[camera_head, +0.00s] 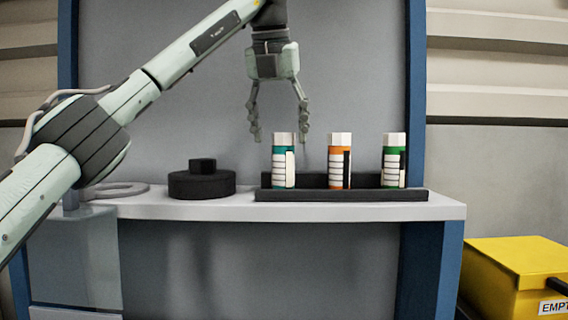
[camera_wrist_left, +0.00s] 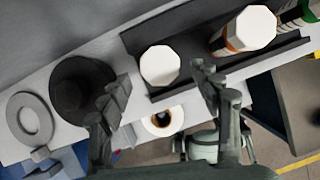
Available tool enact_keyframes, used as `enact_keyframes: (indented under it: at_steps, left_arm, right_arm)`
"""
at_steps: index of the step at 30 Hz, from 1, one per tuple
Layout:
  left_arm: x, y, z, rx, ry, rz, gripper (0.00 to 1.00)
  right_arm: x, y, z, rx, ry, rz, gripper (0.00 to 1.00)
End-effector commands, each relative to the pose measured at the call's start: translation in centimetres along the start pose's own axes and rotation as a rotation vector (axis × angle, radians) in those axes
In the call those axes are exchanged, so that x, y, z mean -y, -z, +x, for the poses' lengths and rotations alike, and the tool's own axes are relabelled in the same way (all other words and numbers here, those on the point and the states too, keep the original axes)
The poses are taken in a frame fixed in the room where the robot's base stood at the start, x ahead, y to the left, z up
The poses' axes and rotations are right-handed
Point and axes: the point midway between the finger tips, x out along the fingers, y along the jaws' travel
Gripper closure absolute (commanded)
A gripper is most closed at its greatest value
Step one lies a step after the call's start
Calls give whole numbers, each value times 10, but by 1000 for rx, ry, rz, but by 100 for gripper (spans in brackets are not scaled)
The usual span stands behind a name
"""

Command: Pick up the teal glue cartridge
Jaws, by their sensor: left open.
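The teal glue cartridge (camera_head: 283,168) stands upright at the left end of a black rack (camera_head: 340,195), its white cap on top. In the left wrist view, the white cap of the leftmost cartridge (camera_wrist_left: 160,62) shows from above, its body mostly hidden. My left gripper (camera_head: 280,130) points down, open and empty, with its fingertips at about cap height on either side of the cap in the head view. In the left wrist view, the cap lies toward the far side of the gap between the fingers. Any contact cannot be told.
An orange cartridge (camera_head: 340,168) and a green cartridge (camera_head: 392,168) stand to the right in the same rack. A black round reel (camera_head: 202,186) and a grey ring (camera_head: 118,189) lie left on the shelf (camera_head: 225,209). A yellow bin (camera_head: 515,270) stands lower right.

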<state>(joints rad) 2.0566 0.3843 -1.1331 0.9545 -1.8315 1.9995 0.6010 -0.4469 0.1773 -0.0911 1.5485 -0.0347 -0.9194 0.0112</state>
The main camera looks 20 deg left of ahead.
Motion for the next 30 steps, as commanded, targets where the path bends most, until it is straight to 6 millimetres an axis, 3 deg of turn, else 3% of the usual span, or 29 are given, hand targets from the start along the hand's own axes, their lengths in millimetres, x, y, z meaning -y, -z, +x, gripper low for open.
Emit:
enact_keyframes:
  at_steps: [6, 16, 30]
  left_arm:
    - [2, -1, 33, -1, -1, 2, 36]
    - [2, -1, 41, 1, 1, 1, 36]
    - [2, -1, 41, 1, 1, 2, 93]
  right_arm:
    - [-1, 7, -5, -19, -1, 0, 60]
    - [-3, 10, 1, -20, -5, -1, 60]
    - [-3, 9, 0, -18, -5, -2, 60]
